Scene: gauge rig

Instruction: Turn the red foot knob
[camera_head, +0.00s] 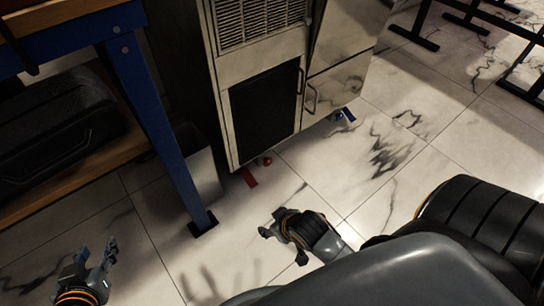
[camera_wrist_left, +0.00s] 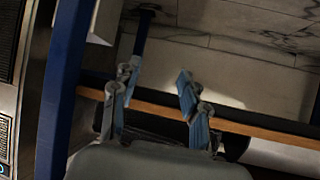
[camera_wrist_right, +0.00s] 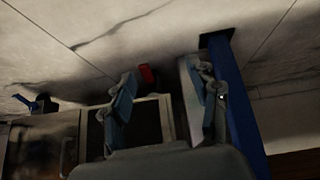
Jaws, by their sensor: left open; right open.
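At the foot of the tall grey cabinet (camera_head: 265,58), low by the floor, is a small round red knob (camera_head: 266,161). A flat red piece (camera_head: 249,178) lies just left of it. Red also shows in the right wrist view (camera_wrist_right: 147,76), between my fingers in the picture but beyond them; which of the two red parts it is I cannot tell. My right gripper (camera_head: 272,223) is open and empty above the floor, nearer me than the red parts and apart from them. My left gripper (camera_head: 92,262) is open and empty at lower left, far from the knob.
A blue-legged bench (camera_head: 160,110) stands left of the cabinet, its leg near the red parts. A black case (camera_head: 55,135) sits on its lower shelf. A blue knob (camera_head: 345,116) is under the cabinet's right side. The marble floor (camera_head: 340,165) in front is clear.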

